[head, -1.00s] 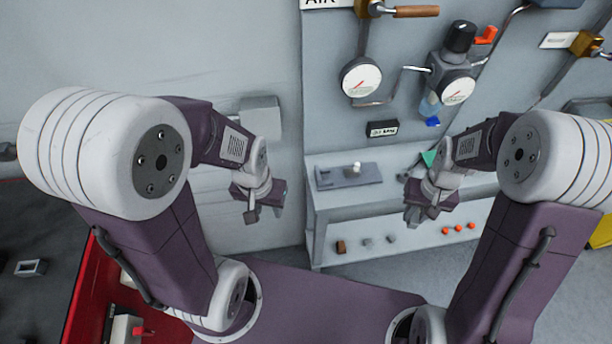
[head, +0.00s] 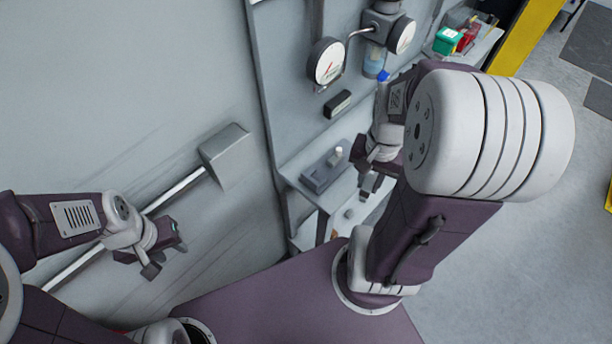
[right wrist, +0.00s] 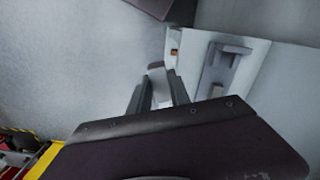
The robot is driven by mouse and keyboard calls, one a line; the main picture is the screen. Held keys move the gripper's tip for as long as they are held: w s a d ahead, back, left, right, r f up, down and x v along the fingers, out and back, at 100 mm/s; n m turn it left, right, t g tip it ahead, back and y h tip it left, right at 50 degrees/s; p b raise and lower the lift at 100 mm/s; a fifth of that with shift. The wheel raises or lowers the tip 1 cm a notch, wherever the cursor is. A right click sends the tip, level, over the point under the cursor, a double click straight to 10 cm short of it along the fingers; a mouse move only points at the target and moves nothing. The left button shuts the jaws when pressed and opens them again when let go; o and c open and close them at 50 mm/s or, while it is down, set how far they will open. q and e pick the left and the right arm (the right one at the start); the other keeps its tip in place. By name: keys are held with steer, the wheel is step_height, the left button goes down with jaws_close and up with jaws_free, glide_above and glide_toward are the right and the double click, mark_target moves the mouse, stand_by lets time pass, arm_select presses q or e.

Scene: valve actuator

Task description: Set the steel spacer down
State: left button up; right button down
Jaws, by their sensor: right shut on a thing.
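My right gripper (head: 372,182) is above the grey bench, near its front edge, in the head view. In the right wrist view its two dark fingers (right wrist: 159,92) are shut on a small grey piece, the steel spacer (right wrist: 156,67), at the fingertips. Most of the spacer is hidden by the fingers, and I cannot make it out in the head view. My left gripper (head: 163,256) hangs at the left in front of the wall, away from the bench; its jaw gap is too small to judge.
A grey fixture (head: 320,177) with a pale peg stands on the bench, left of my right gripper; it also shows in the right wrist view (right wrist: 226,62). A panel with gauges (head: 327,62) rises behind. A green box (head: 447,41) and red items are at the far right.

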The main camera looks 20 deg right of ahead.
steer(key=s+d+m+b, duration=0.1)
steer(key=s+m, duration=0.3)
steer(key=s, duration=0.2)
steer(key=p, duration=0.3)
glide_above(318, 177)
steer(key=f, duration=0.2)
steer(key=shift+s+f, duration=0.25)
steer(key=shift+f, duration=2.1)
steer(key=shift+w+f, duration=0.25)
steer(key=shift+f, duration=0.05)
